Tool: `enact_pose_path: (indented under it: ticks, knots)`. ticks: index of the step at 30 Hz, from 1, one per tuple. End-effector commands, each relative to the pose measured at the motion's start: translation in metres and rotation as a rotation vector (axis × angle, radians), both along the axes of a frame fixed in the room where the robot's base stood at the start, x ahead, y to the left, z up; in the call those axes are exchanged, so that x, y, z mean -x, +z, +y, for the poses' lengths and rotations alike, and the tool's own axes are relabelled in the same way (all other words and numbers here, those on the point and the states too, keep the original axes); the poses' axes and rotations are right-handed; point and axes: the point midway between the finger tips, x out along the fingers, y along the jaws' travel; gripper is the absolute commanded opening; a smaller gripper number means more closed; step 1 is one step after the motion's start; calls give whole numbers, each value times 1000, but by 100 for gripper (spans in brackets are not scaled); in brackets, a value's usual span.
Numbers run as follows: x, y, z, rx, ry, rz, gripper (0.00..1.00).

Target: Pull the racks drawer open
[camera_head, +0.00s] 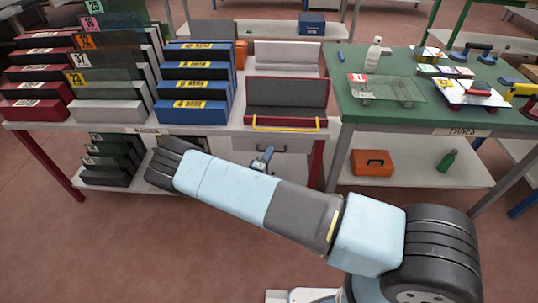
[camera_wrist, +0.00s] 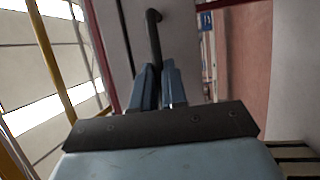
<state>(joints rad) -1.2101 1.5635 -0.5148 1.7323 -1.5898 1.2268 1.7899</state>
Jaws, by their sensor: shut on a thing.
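The racks drawer (camera_head: 296,146) shows as a pale grey front under the edge of the rack table, left of its red leg. My arm hides much of the area below and to the left. My gripper (camera_head: 263,158) is at this front. In the wrist view the drawer's pale front (camera_wrist: 183,45) fills the middle. Its dark bar handle (camera_wrist: 153,38) runs down between the blue fingers of my gripper (camera_wrist: 158,85), which are shut on it. How far the drawer stands out from the table is hard to tell.
The rack table (camera_head: 236,127) carries red, grey and blue racks and a dark-lined tray with a yellow bar (camera_head: 285,124). A green-topped table (camera_head: 430,118) stands to the right, with an orange toolbox (camera_head: 372,163) on its lower shelf. Red floor is open in front.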

Motion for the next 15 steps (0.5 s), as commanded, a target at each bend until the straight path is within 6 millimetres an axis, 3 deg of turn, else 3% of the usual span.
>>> enact_pose_path:
  ticks: [8, 15]
  knots:
    - [22, -3, 0, 0, 2, 8, 0]
    - [76, -3, 0, 3, 2, 10, 0]
